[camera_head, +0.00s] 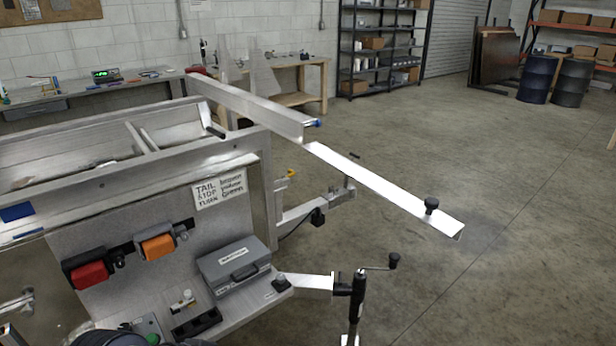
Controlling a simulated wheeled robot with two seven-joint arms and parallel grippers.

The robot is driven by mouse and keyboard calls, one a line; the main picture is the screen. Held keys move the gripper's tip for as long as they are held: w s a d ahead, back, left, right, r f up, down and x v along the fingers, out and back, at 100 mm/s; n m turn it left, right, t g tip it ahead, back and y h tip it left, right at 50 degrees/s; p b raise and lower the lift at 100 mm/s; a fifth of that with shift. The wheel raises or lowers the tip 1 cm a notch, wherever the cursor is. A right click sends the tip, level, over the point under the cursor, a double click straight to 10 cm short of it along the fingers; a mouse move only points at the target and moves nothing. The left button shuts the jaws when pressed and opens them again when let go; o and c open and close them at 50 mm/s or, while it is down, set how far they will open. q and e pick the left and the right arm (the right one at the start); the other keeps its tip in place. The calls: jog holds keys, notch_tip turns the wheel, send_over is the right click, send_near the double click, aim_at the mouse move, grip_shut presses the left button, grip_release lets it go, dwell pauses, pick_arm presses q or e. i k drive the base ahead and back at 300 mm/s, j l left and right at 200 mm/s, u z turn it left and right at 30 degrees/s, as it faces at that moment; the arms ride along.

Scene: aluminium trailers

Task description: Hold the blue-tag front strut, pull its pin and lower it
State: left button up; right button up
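An aluminium trailer frame (100,185) fills the left side. A long flat bar (250,103) runs from the back of the frame toward the right, with a small blue piece (313,123) at its near end. A second bright flat bar (375,183) slopes down to the right from near that end, with a black knob (431,205) on its far right part. A flat blue patch (17,211) shows at the left on the frame. I cannot tell which part is the blue-tag strut, and no pin is clearly identifiable. Neither of my grippers is clearly visible.
A grey case (234,264) and red (88,274) and orange (158,246) items are at the trailer's front panel. A jack with a crank (357,295) stands at the lower middle. Benches and shelves line the back. The concrete floor at right is clear.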

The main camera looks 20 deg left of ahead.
aim_at(318, 124)
jog(key=u, duration=0.2)
jog(key=k+u, duration=0.25)
jog(key=k, duration=0.15)
jog(key=k+j+u, duration=0.25)
jog(key=k, duration=0.2)
jog(key=k+j+u, duration=0.2)
jog(key=k, duration=0.2)
jog(key=i+l+u, duration=0.15)
jog(key=l+u, duration=0.2)
jog(key=u, duration=0.15)
jog(key=i+l+u, duration=0.1)
jog(key=l+u, duration=0.9)
jog(key=l, duration=1.2)
jog(key=k+l, duration=0.15)
jog(key=l, duration=2.25)
jog(key=l+u, duration=0.1)
jog(key=l, duration=0.6)
